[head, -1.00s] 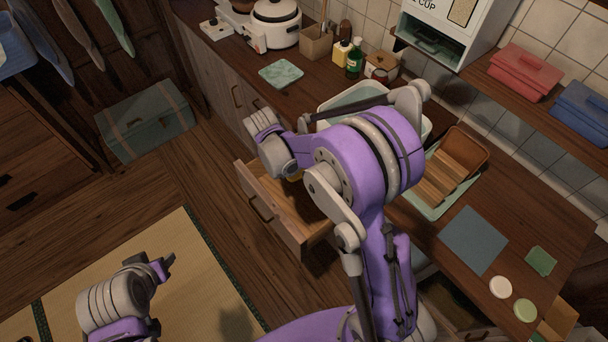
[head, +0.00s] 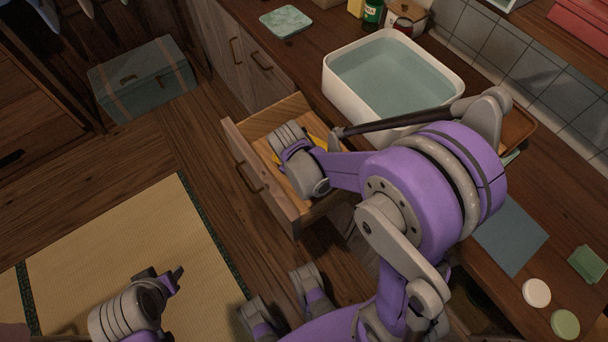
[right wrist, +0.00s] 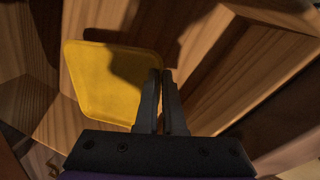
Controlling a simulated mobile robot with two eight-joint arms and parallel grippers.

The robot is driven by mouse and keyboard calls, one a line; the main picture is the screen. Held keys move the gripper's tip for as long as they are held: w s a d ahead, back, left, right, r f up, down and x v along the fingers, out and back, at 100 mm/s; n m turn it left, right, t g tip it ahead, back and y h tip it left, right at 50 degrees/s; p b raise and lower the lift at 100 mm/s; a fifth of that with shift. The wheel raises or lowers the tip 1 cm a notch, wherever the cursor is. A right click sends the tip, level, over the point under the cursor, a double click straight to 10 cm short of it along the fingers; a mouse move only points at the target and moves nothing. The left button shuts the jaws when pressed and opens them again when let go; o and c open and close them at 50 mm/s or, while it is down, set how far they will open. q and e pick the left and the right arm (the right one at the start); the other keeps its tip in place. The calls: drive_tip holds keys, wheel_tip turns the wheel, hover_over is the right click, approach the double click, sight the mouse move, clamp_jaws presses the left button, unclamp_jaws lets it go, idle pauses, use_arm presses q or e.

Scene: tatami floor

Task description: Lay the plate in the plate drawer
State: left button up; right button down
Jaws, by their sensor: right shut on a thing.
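The yellow plate (right wrist: 105,85) is tilted inside the open wooden drawer in the right wrist view, its right edge at my fingers. In the head view only slivers of the plate (head: 318,141) show beside my right wrist. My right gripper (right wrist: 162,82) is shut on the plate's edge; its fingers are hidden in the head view. The drawer (head: 262,190) is pulled out below the counter, with my right wrist over it. I cannot tell whether the plate touches the drawer bottom. My left gripper (head: 165,277) is over the tatami, away from the plate; its jaw opening is unclear.
A white basin of water (head: 335,87) stands on the counter behind the drawer. A pale green marbled dish (head: 286,21) lies at its left. A blue-grey mat (head: 510,235) is at right. A teal chest (head: 142,77) stands on the floor. The tatami (head: 120,235) is clear.

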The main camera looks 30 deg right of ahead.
drive_tip(key=shift+f+b, duration=0.5)
drive_tip(key=shift+f, duration=2.15)
drive_tip(key=shift+f, duration=0.1)
drive_tip(key=c, duration=1.5)
unclamp_jaws()
drive_tip(key=shift+f, duration=0.1)
drive_tip(key=o, duration=0.5)
